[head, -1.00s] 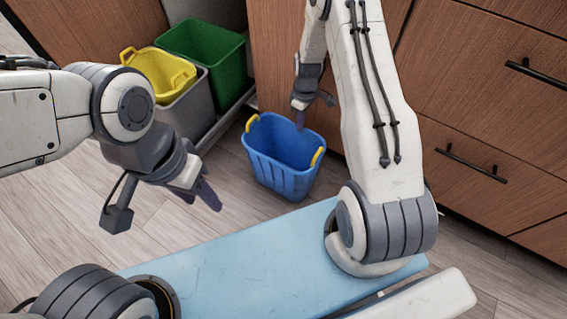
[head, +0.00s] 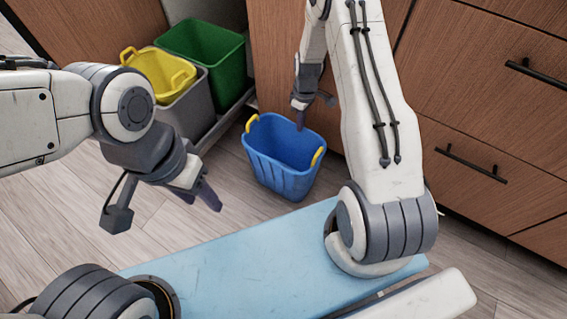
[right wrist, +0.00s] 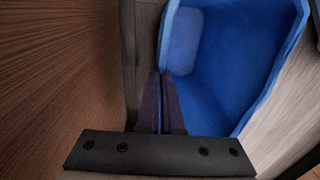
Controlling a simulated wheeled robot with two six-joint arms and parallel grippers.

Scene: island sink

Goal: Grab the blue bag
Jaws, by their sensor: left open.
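The blue bag (head: 283,165) is a basket-like tub with two yellow handles, standing upright on the floor in the middle of the head view. My right gripper (head: 300,120) points down at its back rim. In the right wrist view the bag's inside (right wrist: 225,65) fills the upper right. The right fingers (right wrist: 161,105) are close together there, with a thin blue strip of the rim between them. My left gripper (head: 208,196) is open and empty, left of the bag and apart from it. The far side of the rim is partly hidden by the right gripper.
A yellow bucket (head: 160,72) in a grey bin (head: 192,110) and a green bin (head: 205,50) stand behind left. Wooden cabinet fronts (head: 480,110) close off the back and right. Bare floor (head: 245,215) lies left of and before the bag.

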